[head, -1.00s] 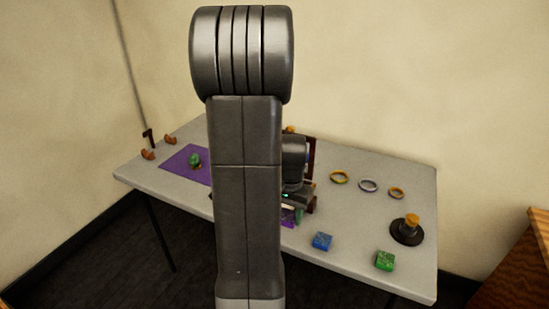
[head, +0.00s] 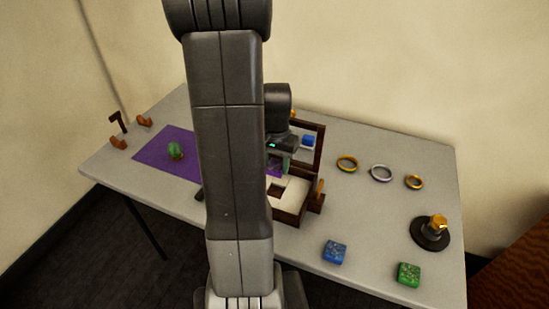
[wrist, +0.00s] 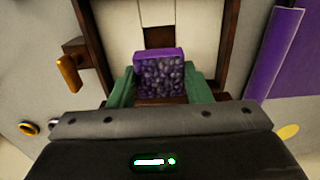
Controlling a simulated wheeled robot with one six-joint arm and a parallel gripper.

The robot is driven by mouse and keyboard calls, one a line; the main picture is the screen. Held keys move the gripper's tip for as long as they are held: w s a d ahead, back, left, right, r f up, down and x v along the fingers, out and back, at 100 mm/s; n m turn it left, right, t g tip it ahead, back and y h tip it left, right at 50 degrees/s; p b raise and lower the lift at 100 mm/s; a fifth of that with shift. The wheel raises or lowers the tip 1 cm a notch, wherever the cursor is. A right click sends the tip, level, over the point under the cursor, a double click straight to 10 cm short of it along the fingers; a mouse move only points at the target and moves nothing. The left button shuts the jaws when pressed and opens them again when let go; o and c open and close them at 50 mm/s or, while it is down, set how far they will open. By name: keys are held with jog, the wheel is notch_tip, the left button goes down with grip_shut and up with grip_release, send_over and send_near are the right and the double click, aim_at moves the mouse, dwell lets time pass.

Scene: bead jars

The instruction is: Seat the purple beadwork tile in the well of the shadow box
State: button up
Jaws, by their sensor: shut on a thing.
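My gripper (wrist: 160,84) has green fingers shut on the purple beadwork tile (wrist: 158,70), one finger on each side, with its beaded face toward the wrist camera. In the head view the tile (head: 275,171) shows only partly beside my arm, above the shadow box. The shadow box (head: 288,217) has dark wooden walls and a pale floor. Its well (head: 277,190) is a dark square opening in that floor; it also shows in the wrist view (wrist: 158,38), beyond the tile. The tile appears apart from the well. My arm hides the box's left part in the head view.
A wooden frame (head: 320,142) stands upright at the box's back. An orange peg (head: 320,191) is on its right side. A purple mat (head: 150,157) with a green object (head: 175,151) lies left. A blue tile (head: 335,252), green tile (head: 409,274), several rings and a black stand (head: 430,236) are right.

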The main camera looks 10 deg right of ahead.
jog(key=shift+f+b, duration=0.45)
jog(key=shift+f, duration=0.5)
jog(key=shift+r, duration=0.1)
jog(key=p, duration=0.3)
jog(key=shift+r, duration=0.3)
jog(key=shift+p, duration=1.1)
jog(key=shift+f, duration=0.15)
jog(key=shift+f, duration=0.15)
jog(key=shift+f+b, duration=2.3)
jog(key=shift+f, duration=1)
jog(key=shift+f+b, duration=0.45)
jog(key=shift+b, duration=0.2)
